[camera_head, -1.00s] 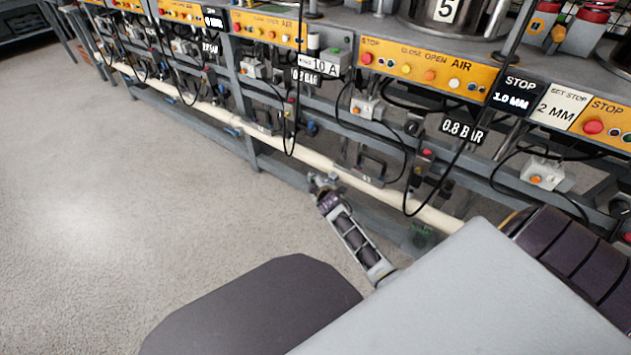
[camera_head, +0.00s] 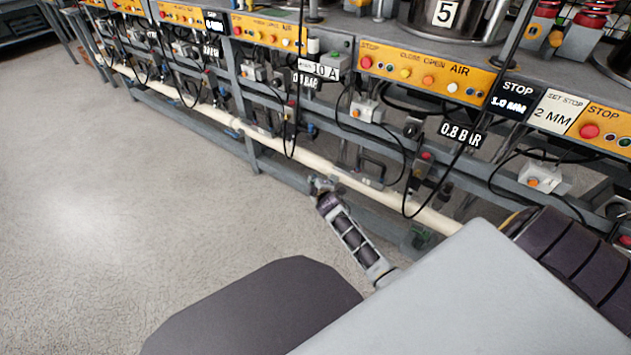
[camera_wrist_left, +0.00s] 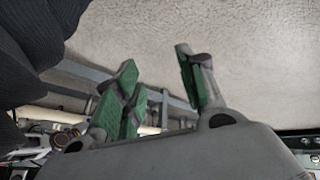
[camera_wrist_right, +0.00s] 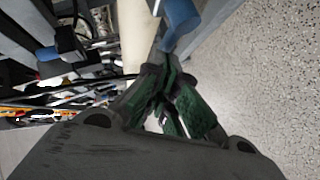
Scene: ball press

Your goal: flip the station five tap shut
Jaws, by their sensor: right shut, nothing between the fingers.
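My right gripper (camera_head: 323,184) is at the long cream pipe (camera_head: 290,152) low on the bench, below the panel of station 5. In the right wrist view its green fingers (camera_wrist_right: 172,98) are together with nothing between them. A blue lever (camera_wrist_right: 178,28), which looks like the tap handle, lies just beyond the fingertips, beside the cream pipe (camera_wrist_right: 137,38). I cannot tell whether they touch. In the head view the gripper seems to hide this tap. My left gripper (camera_wrist_left: 160,92) is open and empty in the left wrist view; I cannot clearly make it out in the head view.
A grey bench rail (camera_head: 288,178) runs beside the pipe. Black cables (camera_head: 403,185) hang in front of the bench. Another blue lever (camera_head: 233,131) is farther left along the pipe. The floor (camera_head: 130,190) at left is clear.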

